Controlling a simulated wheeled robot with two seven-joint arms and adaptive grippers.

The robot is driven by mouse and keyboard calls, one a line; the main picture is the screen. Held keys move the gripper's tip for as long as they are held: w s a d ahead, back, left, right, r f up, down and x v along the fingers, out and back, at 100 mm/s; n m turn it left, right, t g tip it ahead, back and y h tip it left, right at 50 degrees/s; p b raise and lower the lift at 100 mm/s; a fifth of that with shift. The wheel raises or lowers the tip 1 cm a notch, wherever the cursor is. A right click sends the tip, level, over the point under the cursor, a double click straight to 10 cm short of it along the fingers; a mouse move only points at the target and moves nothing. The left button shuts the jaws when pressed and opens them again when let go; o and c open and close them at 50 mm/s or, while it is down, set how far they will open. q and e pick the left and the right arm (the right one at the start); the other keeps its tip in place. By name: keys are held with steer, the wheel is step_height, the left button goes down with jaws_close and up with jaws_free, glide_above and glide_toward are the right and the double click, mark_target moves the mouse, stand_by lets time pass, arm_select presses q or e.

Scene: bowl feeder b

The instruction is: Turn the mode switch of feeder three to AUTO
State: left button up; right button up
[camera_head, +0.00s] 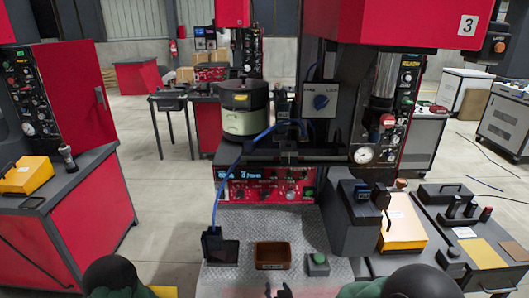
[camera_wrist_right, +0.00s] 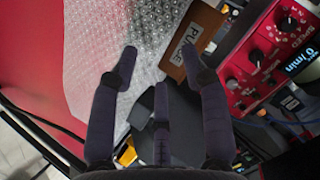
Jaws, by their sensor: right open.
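Feeder three is the machine with the "3" sign (camera_head: 468,25) at its upper right. I cannot tell which knob is the mode switch. My right gripper (camera_wrist_right: 160,65) is open and empty, beside the brown tray. My left gripper is not identifiable in view.
A metal plate (camera_head: 310,225) carries a brown tray (camera_head: 272,256), a green button box (camera_head: 317,264) and a black stand (camera_head: 217,248) with a blue cable. A grey bowl (camera_head: 245,106) stands above the red panel. A dark block (camera_head: 350,225) stands at the right.

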steer(key=s+d+f+n+g+y+p, duration=0.1)
steer(key=s+d+f+g, duration=0.2)
steer(key=s+f+g, duration=0.3)
steer(key=s+d+f+n+g+y+p, duration=0.1)
steer(key=s+f+g, duration=0.5)
steer(key=s+f, duration=1)
steer(key=shift+s+d+n, duration=0.35)
steer(key=shift+d+n, duration=0.25)
steer(key=shift+d, duration=0.4)
